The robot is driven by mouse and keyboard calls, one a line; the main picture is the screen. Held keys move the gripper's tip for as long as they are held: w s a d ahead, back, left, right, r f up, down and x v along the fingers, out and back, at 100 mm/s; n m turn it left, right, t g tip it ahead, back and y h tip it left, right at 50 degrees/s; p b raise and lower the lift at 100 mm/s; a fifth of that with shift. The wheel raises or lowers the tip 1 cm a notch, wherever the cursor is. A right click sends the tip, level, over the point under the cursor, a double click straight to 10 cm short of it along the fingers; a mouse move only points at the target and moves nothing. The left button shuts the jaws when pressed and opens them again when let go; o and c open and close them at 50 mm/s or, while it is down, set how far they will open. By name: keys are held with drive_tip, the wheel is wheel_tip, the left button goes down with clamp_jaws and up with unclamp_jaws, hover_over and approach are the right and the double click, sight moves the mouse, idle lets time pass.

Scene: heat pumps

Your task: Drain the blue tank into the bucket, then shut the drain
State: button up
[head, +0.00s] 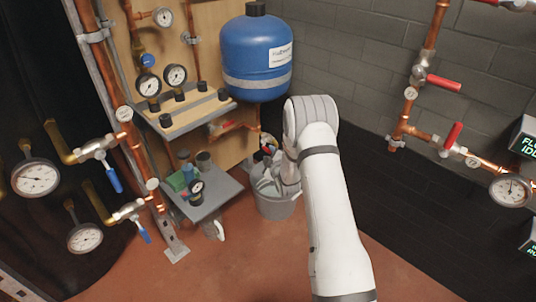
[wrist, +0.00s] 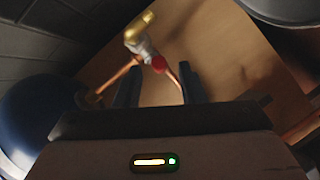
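The blue tank (head: 256,50) hangs on the wooden panel, and its side shows in the wrist view (wrist: 28,118). A copper drain pipe (wrist: 118,78) leads from it to a brass valve (wrist: 141,36) with a small red part (wrist: 159,64). The grey bucket (head: 276,208) stands on the floor below the tank, partly hidden by my arm. My gripper (wrist: 158,84) is open, its two dark fingers apart. The red part appears between the fingertips; I cannot tell whether they touch it. In the head view my wrist is over the bucket and hides most of the valve area.
A small grey table (head: 225,192) with several small items stands left of the bucket. A wooden panel (head: 205,50) with gauges and a shelf is behind it. Pipes with blue-handled valves (head: 114,180) are at left, red-handled valves (head: 443,82) at right. The floor in front is clear.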

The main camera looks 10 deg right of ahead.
sight(268, 152)
drive_tip(key=shift+b+x, duration=0.55)
drive_tip(key=shift+x, duration=1.4)
clamp_jaws()
